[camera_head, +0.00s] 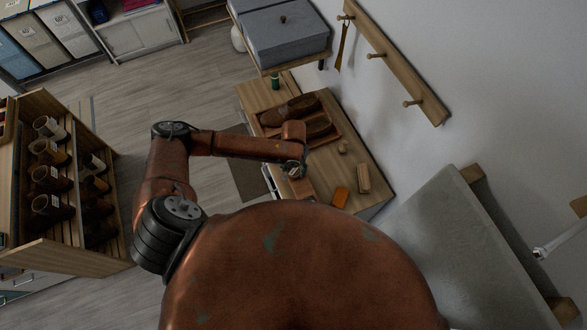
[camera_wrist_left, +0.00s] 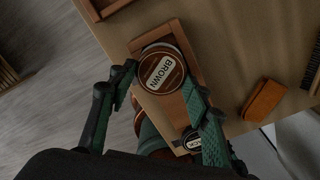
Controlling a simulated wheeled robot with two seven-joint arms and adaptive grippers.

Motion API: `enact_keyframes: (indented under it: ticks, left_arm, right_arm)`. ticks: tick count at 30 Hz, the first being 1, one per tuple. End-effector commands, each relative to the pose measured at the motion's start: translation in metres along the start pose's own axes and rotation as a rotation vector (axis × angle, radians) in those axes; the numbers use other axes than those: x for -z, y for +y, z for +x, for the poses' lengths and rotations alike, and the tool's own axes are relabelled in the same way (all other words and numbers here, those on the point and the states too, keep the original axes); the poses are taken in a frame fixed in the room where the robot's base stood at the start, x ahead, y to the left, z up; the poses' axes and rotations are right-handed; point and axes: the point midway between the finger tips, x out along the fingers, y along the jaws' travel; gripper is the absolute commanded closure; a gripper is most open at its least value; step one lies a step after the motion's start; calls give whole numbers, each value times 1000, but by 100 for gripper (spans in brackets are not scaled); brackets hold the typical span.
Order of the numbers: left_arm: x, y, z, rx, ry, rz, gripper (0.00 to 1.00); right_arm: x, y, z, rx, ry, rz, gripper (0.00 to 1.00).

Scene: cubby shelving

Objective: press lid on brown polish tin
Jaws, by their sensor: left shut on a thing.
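A round tin lid labelled BROWN (camera_wrist_left: 162,71) sits at the upper end of a narrow wooden tray (camera_wrist_left: 181,106) in the left wrist view. My left gripper (camera_wrist_left: 160,77) has its green fingers on either side of the lid and is shut on it. The tin body under the lid is hidden, so I cannot tell how the lid sits on it. A second tin, with a black label (camera_wrist_left: 193,141), is at the tray's lower end, partly behind a finger. In the head view my left gripper (camera_head: 294,170) is at the bench's near left edge. My right gripper is not in view.
On the wooden bench (camera_head: 376,196) are a shoe tray (camera_head: 334,130) with brown shoes, a green bottle (camera_head: 275,82), an orange block (camera_head: 340,197) and a brush (camera_head: 363,178). A cubby shelf (camera_head: 60,250) stands at left. Floor between is clear.

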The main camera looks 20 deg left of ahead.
Motion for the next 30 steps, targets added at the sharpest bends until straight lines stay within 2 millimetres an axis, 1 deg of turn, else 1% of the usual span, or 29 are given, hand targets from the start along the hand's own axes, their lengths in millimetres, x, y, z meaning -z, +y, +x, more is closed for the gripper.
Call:
enact_keyframes:
  ticks: [6, 20, 30]
  left_arm:
    - [0, 0, 0, 0, 0, 0, 66]
    - [-2, 0, -1, 0, 0, 0, 66]
    - [-2, 0, 0, 0, 0, 0, 66]
  right_arm:
    - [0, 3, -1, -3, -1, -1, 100]
    - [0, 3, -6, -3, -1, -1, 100]
    - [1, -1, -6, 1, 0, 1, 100]
